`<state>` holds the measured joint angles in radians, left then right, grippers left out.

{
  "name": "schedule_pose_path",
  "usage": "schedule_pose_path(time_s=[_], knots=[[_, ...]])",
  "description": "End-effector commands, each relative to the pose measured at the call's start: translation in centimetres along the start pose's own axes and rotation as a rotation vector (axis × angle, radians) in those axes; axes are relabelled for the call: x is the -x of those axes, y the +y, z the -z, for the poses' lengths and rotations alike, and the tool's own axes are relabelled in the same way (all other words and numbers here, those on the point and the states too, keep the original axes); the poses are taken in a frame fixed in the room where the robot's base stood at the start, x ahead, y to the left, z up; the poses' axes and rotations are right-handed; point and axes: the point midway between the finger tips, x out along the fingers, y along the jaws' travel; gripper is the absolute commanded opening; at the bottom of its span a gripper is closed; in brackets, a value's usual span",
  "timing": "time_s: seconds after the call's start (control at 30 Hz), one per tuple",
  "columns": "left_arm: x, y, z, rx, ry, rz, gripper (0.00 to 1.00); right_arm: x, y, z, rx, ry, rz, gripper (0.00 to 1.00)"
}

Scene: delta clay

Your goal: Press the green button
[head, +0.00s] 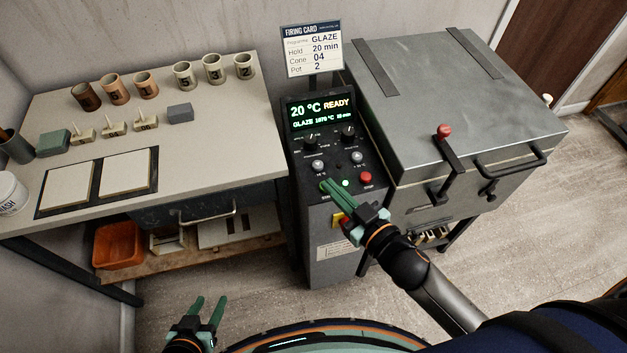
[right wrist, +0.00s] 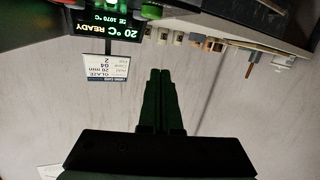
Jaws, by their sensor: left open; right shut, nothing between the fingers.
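The control panel (head: 340,143) of the kiln stands in the middle of the head view, its screen reading 20 °C READY. A small lit green round spot (head: 345,183) sits low on the panel, left of a red button (head: 365,177). My right gripper (head: 324,185) is shut and empty, its green fingertips over the panel just left of the lit spot. They hide what lies under them, and I cannot tell whether they touch. The shut fingers also show in the right wrist view (right wrist: 160,75). My left gripper (head: 208,303) is open and empty, low over the floor.
The grey kiln (head: 455,80) with a red-knobbed lever (head: 444,131) stands to the right. A worktable (head: 225,140) with cups, small blocks and tiles stands to the left. A firing card (head: 311,48) stands behind the panel. Several knobs and grey buttons sit close above my right fingertips.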

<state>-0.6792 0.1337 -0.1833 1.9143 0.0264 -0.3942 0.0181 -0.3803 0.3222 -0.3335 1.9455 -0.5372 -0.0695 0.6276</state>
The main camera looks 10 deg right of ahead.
Motion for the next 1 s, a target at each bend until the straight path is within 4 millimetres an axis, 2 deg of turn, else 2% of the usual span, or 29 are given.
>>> schedule_pose_path(time_s=[0.03,0.1,0.2,0.3,0.4,0.53,0.67,0.77,1.0], knots=[[0.0,0.0,0.0,0.000,-0.001,0.000,0.50,-0.9,-0.4,2.3,0.035,0.070,0.047,0.00],[0.0,0.0,-0.1,0.000,-0.001,0.000,0.50,-1.6,-1.4,5.3,0.077,0.159,0.127,0.00],[0.0,0.0,-0.1,0.000,-0.001,0.000,0.50,-2.1,-3.4,8.7,0.142,0.255,0.258,0.00],[0.0,0.0,-0.1,0.000,-0.001,0.000,0.50,-2.1,-5.4,10.8,0.216,0.307,0.398,0.00],[0.0,0.0,-0.1,0.000,-0.001,-0.001,0.50,-1.9,-7.1,11.8,0.300,0.311,0.536,0.00],[-0.1,0.1,-0.1,0.001,-0.001,-0.001,0.50,-1.5,-8.4,11.4,0.423,0.248,0.690,0.00],[-0.1,0.1,-0.1,0.002,-0.001,-0.001,0.50,-1.5,-7.9,9.9,0.554,0.114,0.787,0.00],[-0.1,0.1,-0.1,0.002,-0.001,-0.001,0.50,-1.8,-6.2,8.4,0.653,-0.022,0.807,0.00],[-0.1,0.1,-0.1,0.002,0.000,-0.001,0.50,-2.9,0.3,6.5,0.814,-0.314,0.696,0.00]])
